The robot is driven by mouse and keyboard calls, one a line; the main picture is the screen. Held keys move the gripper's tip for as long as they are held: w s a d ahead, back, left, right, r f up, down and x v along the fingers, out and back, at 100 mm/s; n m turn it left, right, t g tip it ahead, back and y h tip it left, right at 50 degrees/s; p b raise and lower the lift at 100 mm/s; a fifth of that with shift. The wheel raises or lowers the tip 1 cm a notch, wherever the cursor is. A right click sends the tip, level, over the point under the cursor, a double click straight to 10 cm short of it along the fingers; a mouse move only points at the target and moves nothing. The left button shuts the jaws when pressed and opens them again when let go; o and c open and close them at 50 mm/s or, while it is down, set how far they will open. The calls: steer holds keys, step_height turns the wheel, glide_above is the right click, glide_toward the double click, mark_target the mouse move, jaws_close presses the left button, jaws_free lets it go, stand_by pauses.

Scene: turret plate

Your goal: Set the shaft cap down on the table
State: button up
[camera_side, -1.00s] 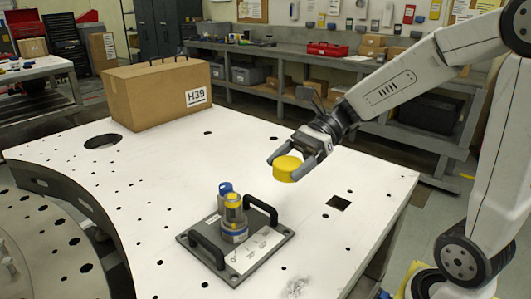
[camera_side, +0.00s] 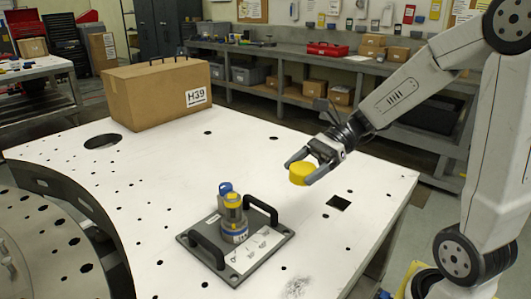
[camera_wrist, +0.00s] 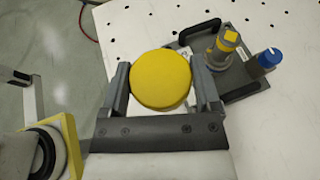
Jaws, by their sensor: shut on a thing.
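The shaft cap (camera_side: 299,174) is a round yellow disc. My gripper (camera_side: 301,170) is shut on it, one finger on each side. In the side view the cap appears above the white table (camera_side: 165,165), to the right of and behind the turret plate; how high it hangs is hard to tell. In the wrist view the cap (camera_wrist: 161,79) sits between the two dark fingers of my gripper (camera_wrist: 163,90) and hides part of the table. The turret plate (camera_side: 255,258) lies on the table with two black handles and a grey shaft with yellow and blue parts (camera_side: 234,219).
A large cardboard box (camera_side: 158,94) marked H39 stands at the table's back left. The white surface between box and plate is clear.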

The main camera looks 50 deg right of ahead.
steer(key=s+d+f+m+t+h, duration=0.1)
steer(key=s+d+f+m+t, duration=0.2)
steer(key=d, duration=0.7)
steer(key=shift+s+d+f+h, duration=0.3)
steer(key=shift+s+f, duration=1.1)
steer(key=shift+f, duration=1)
steer(key=shift+t, duration=0.3)
glide_above(304, 209)
steer(key=s, duration=0.1)
step_height(304, 209, down, 8)
steer(key=shift+s+a+f, duration=0.1)
steer(key=shift+f, duration=0.15)
steer(key=shift+w+f, duration=0.35)
steer(key=shift+f, duration=0.1)
steer(key=shift+w+f, duration=0.3)
steer(key=shift+f, duration=0.05)
steer(key=shift+d+f, duration=0.2)
steer(key=shift+f, duration=1.25)
